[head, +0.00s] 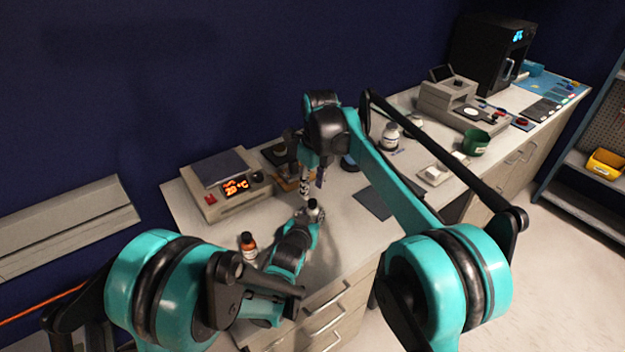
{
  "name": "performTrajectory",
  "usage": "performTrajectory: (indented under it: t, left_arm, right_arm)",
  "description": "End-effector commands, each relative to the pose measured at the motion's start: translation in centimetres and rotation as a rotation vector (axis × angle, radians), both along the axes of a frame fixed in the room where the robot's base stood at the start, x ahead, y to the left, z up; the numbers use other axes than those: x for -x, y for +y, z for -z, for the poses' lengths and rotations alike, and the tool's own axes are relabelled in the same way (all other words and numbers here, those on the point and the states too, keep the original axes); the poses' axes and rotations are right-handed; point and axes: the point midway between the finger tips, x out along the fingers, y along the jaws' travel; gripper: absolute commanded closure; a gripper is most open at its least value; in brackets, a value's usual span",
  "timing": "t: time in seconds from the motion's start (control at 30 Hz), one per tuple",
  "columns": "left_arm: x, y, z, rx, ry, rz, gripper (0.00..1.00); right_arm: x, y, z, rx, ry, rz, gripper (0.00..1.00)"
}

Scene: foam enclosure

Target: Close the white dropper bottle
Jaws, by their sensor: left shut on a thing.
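My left gripper (310,214) is low over the counter, shut on a small bottle that appears to be the white dropper bottle (312,205). Only its dark top and a little of its pale body show between the fingers. My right gripper (305,190) points down just above and slightly left of that bottle. Its fingers are small and partly merged with what is behind them, so I cannot tell whether they are open or hold a cap. I cannot tell whether the gripper touches the bottle.
A brown bottle (248,246) stands left of my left gripper. A hot plate (222,190) with a lit display is behind it. A white jar (390,136), a green cup (475,143) and a dark mat (385,202) are to the right. The counter's front edge is close.

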Motion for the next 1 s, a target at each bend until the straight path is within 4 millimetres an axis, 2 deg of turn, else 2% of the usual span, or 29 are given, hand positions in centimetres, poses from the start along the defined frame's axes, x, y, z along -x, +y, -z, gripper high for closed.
performTrajectory:
  t: [1.0]
  left_arm:
    - [0.0, 0.0, 0.0, 0.000, 0.000, 0.000, 1.00]
  right_arm:
    - [-0.1, 0.1, -1.5, 0.196, -0.098, -2.546, 0.61]
